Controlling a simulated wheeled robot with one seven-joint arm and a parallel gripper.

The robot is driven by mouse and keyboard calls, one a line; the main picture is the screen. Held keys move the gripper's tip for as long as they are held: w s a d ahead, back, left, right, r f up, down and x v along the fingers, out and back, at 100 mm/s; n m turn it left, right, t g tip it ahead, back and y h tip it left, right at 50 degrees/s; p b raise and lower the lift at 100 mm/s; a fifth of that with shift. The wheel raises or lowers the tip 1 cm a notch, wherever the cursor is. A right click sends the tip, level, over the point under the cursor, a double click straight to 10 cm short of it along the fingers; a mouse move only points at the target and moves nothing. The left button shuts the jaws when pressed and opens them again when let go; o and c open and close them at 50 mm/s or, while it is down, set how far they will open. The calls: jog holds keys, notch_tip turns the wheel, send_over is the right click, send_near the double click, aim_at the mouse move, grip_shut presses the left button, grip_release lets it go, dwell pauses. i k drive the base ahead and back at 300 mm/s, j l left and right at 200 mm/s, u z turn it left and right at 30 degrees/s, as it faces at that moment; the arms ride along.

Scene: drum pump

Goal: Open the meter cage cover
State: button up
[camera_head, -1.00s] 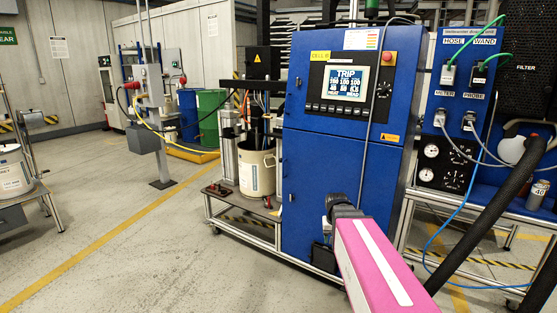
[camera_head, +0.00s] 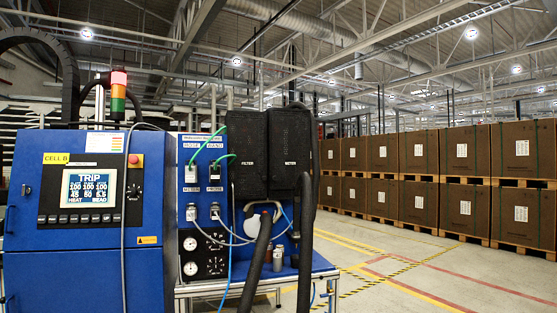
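In the head view, the black meter cage cover (camera_head: 291,148), labelled METER, is closed. It stands at the right end of the blue connector panel, beside a similar black cover labelled FILTER (camera_head: 247,150). A thick black hose (camera_head: 305,240) runs down in front of its right side and hides part of that edge. I cannot make out a latch or handle on the cover. My gripper is not in view.
A blue cabinet (camera_head: 75,255) with a TRIP screen (camera_head: 89,188) stands at left. Hoses and cables hang before the blue bench (camera_head: 320,263). Stacked brown boxes (camera_head: 465,160) line the back right. The floor at right (camera_head: 430,280) is clear.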

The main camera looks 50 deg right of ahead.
aim_at(290, 128)
jog(key=z, duration=1.95)
